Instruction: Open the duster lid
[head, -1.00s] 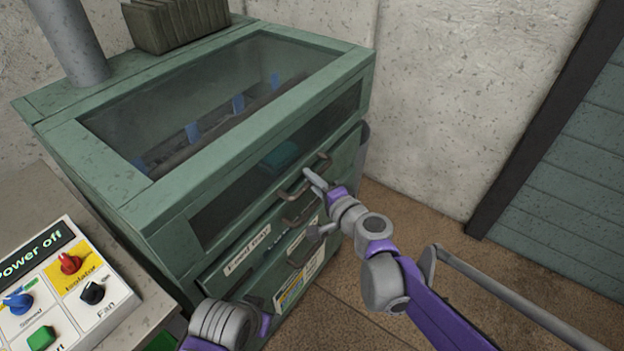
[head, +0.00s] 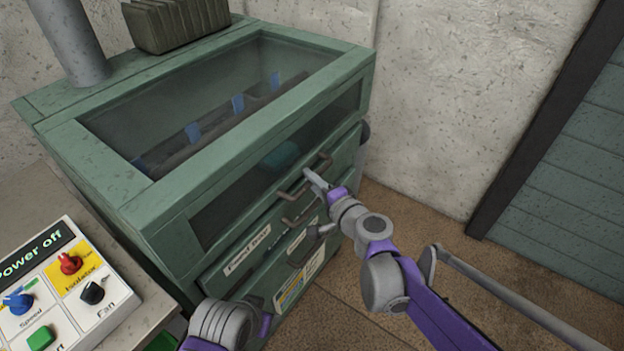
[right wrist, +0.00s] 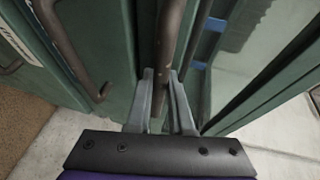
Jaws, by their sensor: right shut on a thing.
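The duster is a green cabinet with a framed, see-through lid (head: 105,190) on its top and front. The lid looks closed. A dark bar handle (head: 283,193) runs along its front, below the front window. My right gripper (head: 312,179) is at this handle with its fingers shut around the bar. In the right wrist view the handle (right wrist: 170,40) passes between the two fingertips (right wrist: 164,95). My left gripper (head: 262,302) is low in the head view, in front of the cabinet; its fingers are too unclear to read.
A drawer handle (head: 302,214) sits just below the lid handle. A control panel (head: 70,285) reading "Power off" stands on a table at the left. A grey pipe (head: 65,35) rises at the back left. Brown floor (head: 420,215) is clear on the right.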

